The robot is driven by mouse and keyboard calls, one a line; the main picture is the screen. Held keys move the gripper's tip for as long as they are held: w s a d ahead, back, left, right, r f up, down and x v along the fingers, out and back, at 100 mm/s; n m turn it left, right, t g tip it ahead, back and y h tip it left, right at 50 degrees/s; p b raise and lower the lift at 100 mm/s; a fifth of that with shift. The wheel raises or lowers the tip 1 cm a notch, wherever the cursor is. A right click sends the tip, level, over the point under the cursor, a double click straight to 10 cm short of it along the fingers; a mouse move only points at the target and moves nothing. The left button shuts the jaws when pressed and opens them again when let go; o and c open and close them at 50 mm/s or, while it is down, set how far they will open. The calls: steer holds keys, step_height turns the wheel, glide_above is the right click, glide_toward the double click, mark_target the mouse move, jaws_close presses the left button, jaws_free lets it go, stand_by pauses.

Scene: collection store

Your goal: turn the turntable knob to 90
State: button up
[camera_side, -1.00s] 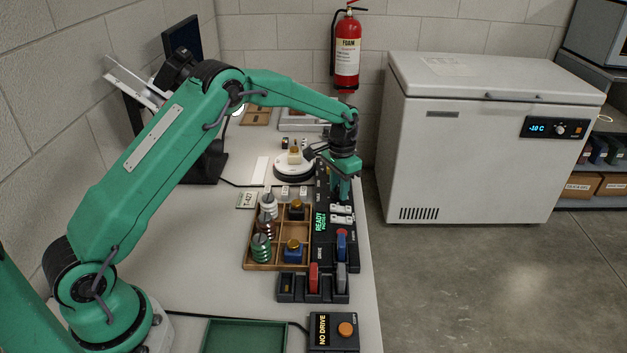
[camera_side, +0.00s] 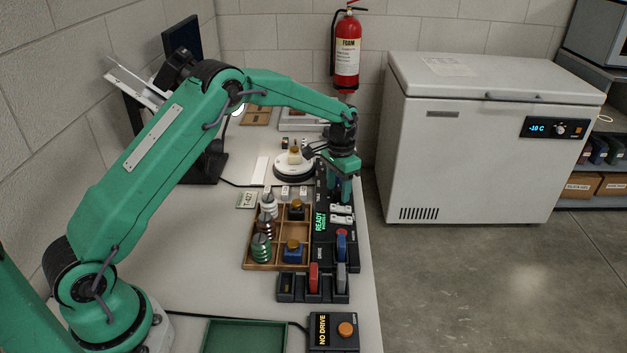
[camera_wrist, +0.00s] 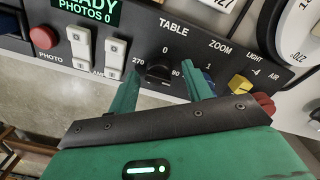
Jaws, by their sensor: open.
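The turntable knob (camera_wrist: 158,73) is a dark round knob under the word TABLE on the black control panel (camera_wrist: 178,50) in the wrist view. Marks 270, 0 and 90 stand around it, the 90 partly covered by a finger. I cannot read its pointer surely. My gripper (camera_wrist: 163,77) is open, with one green finger on each side of the knob; I cannot tell if they touch it. In the side view my gripper (camera_side: 341,190) points down at the panel and hides the knob. The white turntable (camera_side: 293,169) carries a small yellowish object.
Beside the knob are white switches (camera_wrist: 83,42), a red button (camera_wrist: 43,37) and a yellow light knob (camera_wrist: 240,84). A READY display (camera_side: 319,221) glows green. A wooden tray (camera_side: 247,258) stands left of the panel. A white freezer (camera_side: 455,150) stands beyond the table's right edge.

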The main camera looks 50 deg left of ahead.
mark_target(338, 187)
step_height(338, 187, up, 7)
steer(key=shift+r, duration=0.25)
stand_by(0.3)
steer(key=shift+s+r, duration=0.25)
steer(key=shift+r, duration=0.4)
steer(key=s+d+r+n+t, duration=0.1)
steer(key=s+r+t, duration=0.2)
steer(key=s+r, duration=1.2)
steer(key=s+d+f+n+t, duration=0.1)
steer(key=s+f+t, duration=0.1)
steer(key=s, duration=1.8)
steer(key=shift+s+t, duration=0.25)
steer(key=shift+t, duration=0.15)
